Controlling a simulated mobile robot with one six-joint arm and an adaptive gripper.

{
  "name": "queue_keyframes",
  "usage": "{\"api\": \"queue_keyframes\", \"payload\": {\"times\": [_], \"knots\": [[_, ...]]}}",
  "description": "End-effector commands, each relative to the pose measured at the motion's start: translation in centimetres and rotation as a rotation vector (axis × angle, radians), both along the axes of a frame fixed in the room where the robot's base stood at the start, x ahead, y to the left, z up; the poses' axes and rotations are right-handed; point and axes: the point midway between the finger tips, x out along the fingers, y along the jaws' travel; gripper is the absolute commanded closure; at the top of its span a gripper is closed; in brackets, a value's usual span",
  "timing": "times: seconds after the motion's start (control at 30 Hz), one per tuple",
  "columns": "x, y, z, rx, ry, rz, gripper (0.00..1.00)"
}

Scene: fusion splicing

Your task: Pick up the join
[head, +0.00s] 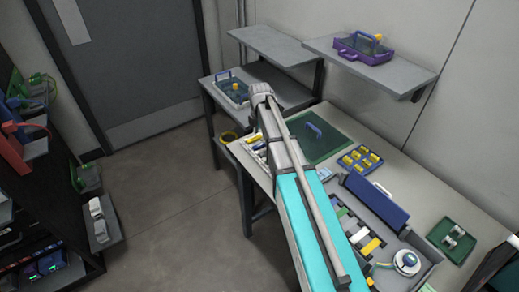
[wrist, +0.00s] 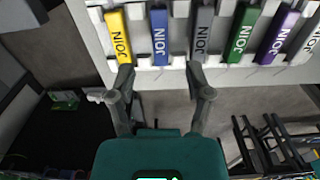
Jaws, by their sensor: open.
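Several joins stand in a row in a white rack (wrist: 150,75) across the top of the wrist view. In the head view my arm hides the gripper.
The workbench (head: 420,190) holds a green mat (head: 325,138), a blue tray of yellow parts (head: 360,160), an open blue-lidded case (head: 375,200) and a green tray (head: 453,240). A purple tray (head: 365,48) sits on a wall shelf. Floor (head: 165,190) left of the bench is clear.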

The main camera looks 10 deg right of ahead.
Motion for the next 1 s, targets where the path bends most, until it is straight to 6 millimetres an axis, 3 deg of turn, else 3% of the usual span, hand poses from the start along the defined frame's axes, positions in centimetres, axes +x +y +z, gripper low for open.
{"api": "queue_keyframes", "payload": {"times": [0.47,1.0], "knots": [[0.0,0.1,-0.3,0.0,0.0,0.001,0.34],[0.0,-0.1,-4.1,0.0,0.0,0.002,0.34]]}}
